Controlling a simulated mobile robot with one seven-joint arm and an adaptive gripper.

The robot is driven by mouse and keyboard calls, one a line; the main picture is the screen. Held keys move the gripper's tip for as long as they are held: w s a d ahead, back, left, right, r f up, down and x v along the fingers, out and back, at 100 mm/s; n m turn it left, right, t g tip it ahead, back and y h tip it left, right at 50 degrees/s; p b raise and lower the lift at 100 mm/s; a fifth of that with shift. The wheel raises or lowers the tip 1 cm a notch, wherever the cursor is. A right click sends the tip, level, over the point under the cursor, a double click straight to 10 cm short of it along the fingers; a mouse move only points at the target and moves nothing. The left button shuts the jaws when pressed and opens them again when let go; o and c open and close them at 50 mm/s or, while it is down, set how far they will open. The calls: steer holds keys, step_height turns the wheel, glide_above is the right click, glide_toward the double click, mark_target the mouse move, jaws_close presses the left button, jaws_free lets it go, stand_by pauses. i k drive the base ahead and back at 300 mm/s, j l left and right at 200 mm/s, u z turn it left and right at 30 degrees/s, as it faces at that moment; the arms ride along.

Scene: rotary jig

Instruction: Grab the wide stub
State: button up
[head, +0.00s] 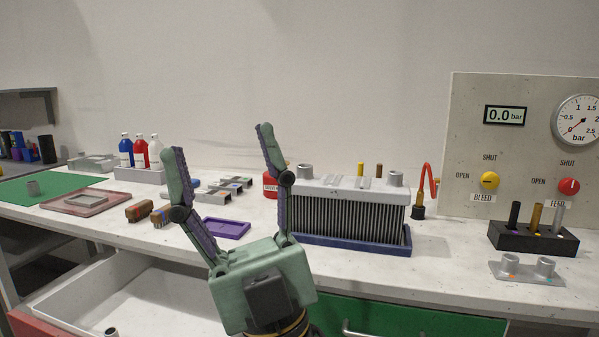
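My gripper (218,142) is open and empty, its two fingers pointing up and spread apart in front of the table's middle. Several short grey stubs are in view, and I cannot tell for sure which is the wide one. Another hollow grey piece (111,333) is partly cut off in the open drawer. My gripper touches none of them.
A finned radiator (345,212) in a blue tray (350,243) stands right of my gripper. A black block (520,243) holds several rods below the gauge panel (520,120). A purple tray (228,230) and bottles are at left. The white drawer (170,290) is open.

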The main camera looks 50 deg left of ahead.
mark_target(32, 188)
steer(key=u, duration=2.95)
steer(key=z, duration=0.35)
steer(key=i+j+z, duration=0.15)
steer(key=z, duration=0.2)
steer(key=i+j+z, duration=0.1)
steer(key=j+z, duration=0.2)
steer(key=i+j+z, duration=0.1)
steer(key=j+z, duration=0.25)
steer(key=i+j+z, duration=0.15)
steer(key=j, duration=0.45)
steer(key=j+z, duration=0.2)
steer(key=j, duration=0.4)
steer(key=i+j, duration=0.1)
steer(key=j, duration=1.95)
steer(key=z, duration=0.05)
